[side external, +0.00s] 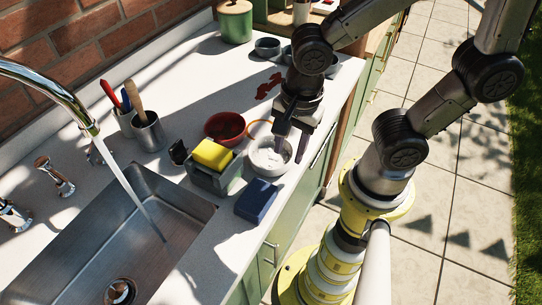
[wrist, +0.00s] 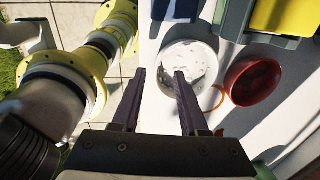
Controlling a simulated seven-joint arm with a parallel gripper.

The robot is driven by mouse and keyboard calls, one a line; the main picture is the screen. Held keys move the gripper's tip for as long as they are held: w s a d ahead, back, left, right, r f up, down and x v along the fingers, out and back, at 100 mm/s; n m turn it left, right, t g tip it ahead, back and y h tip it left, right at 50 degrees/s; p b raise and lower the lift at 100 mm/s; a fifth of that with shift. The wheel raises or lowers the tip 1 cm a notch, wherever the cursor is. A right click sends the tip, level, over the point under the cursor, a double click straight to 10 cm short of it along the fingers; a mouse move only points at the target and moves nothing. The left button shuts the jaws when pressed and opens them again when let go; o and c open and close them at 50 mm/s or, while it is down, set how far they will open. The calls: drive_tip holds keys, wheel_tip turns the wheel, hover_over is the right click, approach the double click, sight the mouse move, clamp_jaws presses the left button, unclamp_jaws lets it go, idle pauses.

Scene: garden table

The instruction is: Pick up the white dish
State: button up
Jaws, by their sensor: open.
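The white dish (side external: 268,160) is a small round bowl on the counter near its front edge. It also shows in the wrist view (wrist: 192,56), with dark marks or shadow inside. My gripper (side external: 292,146) is above the dish, its fingers pointing down over the dish's right side. In the wrist view my gripper's two fingers (wrist: 159,72) are apart with nothing between them. One fingertip overlaps the dish in that view and the other lies left of it. I cannot tell whether a finger touches the rim.
A red bowl (side external: 224,127) and an orange ring (side external: 258,128) are close to the dish. A grey caddy (side external: 213,176) with a yellow sponge (side external: 212,154) and a blue block (side external: 256,201) stand nearby. The sink (side external: 130,235) lies left. Counter behind the bowls is partly clear.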

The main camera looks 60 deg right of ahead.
sight(271, 156)
wheel_tip(271, 156, down, 4)
drive_tip(key=shift+f, duration=0.1)
clamp_jaws()
idle(1.5)
